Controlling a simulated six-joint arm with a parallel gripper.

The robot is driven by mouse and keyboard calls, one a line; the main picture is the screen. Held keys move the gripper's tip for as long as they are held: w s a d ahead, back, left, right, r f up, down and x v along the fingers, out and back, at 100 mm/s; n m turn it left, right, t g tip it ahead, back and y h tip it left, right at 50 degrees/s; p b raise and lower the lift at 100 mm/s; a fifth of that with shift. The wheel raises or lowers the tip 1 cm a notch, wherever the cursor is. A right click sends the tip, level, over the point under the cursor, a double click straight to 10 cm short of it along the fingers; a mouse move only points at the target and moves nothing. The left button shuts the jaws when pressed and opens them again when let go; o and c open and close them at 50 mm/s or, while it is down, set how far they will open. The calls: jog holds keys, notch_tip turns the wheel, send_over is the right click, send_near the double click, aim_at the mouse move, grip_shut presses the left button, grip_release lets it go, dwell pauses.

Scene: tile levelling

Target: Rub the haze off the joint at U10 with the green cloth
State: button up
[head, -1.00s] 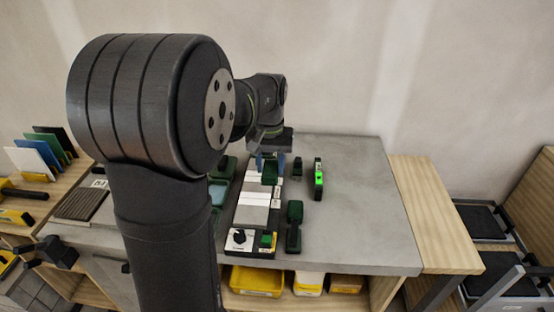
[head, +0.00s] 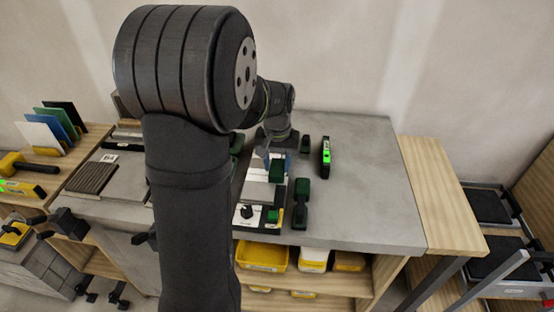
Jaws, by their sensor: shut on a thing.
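My gripper (head: 270,152) is over the narrow tile strip on the grey bench, seen from behind and partly covered by my arm. Its blue-grey fingers point down at the far part of the strip. The green cloth in it is hardly visible now; a dark green piece showed between the fingers earlier. The pale tiles (head: 258,192) lie in a row between dark green blocks. The U10 label and any haze on the joint are too small or hidden to make out, and I cannot tell whether the cloth touches the tiles.
Dark green blocks (head: 301,190) stand right of the strip. A black tool with a bright green light (head: 326,155) lies further right. The bench's right part (head: 375,190) is clear. Coloured panels (head: 62,120) stand at left; yellow bins (head: 262,256) sit below.

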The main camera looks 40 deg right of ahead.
jog(key=shift+f, duration=0.5)
dwell(0.8)
jog(key=shift+w+a+r, duration=0.1)
jog(key=shift+w+a, duration=0.7)
jog(key=shift+w+a+f, duration=0.15)
jog(key=shift+w+a, duration=0.65)
jog(key=shift+a, duration=0.05)
jog(key=shift+w+a+f, duration=0.1)
jog(key=shift+w+a, duration=0.65)
jog(key=shift+a, duration=0.05)
jog(key=shift+w+a, duration=0.75)
jog(key=shift+s+d+r, duration=0.2)
jog(key=shift+s+d, duration=0.65)
jog(key=shift+d, duration=0.05)
jog(key=shift+s+d+f, duration=0.2)
jog(key=shift+s+d, duration=1.35)
jog(key=shift+s, duration=0.05)
jog(key=shift+s+d, duration=0.75)
